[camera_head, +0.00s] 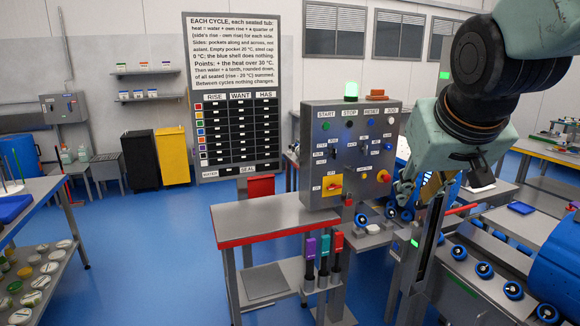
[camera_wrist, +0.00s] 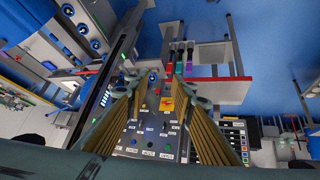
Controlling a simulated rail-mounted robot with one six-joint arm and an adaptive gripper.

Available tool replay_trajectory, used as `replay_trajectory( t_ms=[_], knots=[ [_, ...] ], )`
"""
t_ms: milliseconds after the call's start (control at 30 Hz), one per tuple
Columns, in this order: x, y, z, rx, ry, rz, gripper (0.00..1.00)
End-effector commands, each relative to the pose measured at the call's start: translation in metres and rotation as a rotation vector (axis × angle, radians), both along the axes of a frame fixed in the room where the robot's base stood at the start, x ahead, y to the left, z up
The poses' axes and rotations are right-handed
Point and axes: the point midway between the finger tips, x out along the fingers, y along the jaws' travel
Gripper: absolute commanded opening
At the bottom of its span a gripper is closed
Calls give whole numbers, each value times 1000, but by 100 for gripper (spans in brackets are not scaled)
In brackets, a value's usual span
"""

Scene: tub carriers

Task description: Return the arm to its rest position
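My arm comes in from the upper right in the head camera view, its wrist hanging in front of the panel's right side. My gripper (camera_wrist: 166,92) shows in the wrist view with its two ribbed, yellowish fingers spread wide apart. Nothing is held between them. The grey control panel (camera_head: 347,155) stands to the left of my gripper in the head camera view. The same panel (camera_wrist: 150,132) shows between and beyond the fingers in the wrist view. In the head camera view the gripper is partly hidden by my wrist, and its fingertips are hard to make out.
A red-edged grey table (camera_head: 270,219) stands left of the panel, with purple, teal and red-topped tools (camera_head: 323,250) at its front. A roller conveyor (camera_head: 480,262) with a blue tub (camera_head: 562,265) lies on the right. An upright post (camera_head: 428,245) stands below my wrist. Blue floor (camera_head: 150,240) is clear at left.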

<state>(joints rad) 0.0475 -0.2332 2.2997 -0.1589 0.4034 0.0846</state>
Motion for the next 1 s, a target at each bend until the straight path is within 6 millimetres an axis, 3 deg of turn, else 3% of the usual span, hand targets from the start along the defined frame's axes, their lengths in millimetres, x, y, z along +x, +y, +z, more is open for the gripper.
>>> replay_trajectory(
  t_ms=[800, 1000],
  knots=[
    [-218, 33, -52, 64, 241, 7, 23],
    [-264, 41, -66, 81, 293, 16, 23]
  ],
)
